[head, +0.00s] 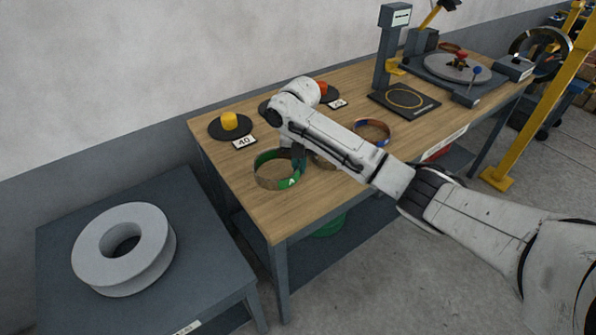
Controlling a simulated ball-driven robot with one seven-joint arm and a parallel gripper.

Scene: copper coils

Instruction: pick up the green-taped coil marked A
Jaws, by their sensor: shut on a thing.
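The green-taped coil marked A (265,182) is a copper ring with green tape and a white letter A on its near side. It is over the near left part of the wooden table (215,152). My gripper (299,167) reaches down at the coil's right side and is shut on its rim. The fingertips are small and partly hidden by my arm. I cannot tell whether the coil touches the tabletop or is slightly raised.
A coil with blue and orange tape (372,129) lies right of my arm. Another coil (324,161) is partly hidden behind my arm. A yellow object (229,121) sits on a black disc beside a "40" card (244,142). A grey spool (124,247) stands on the left side table.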

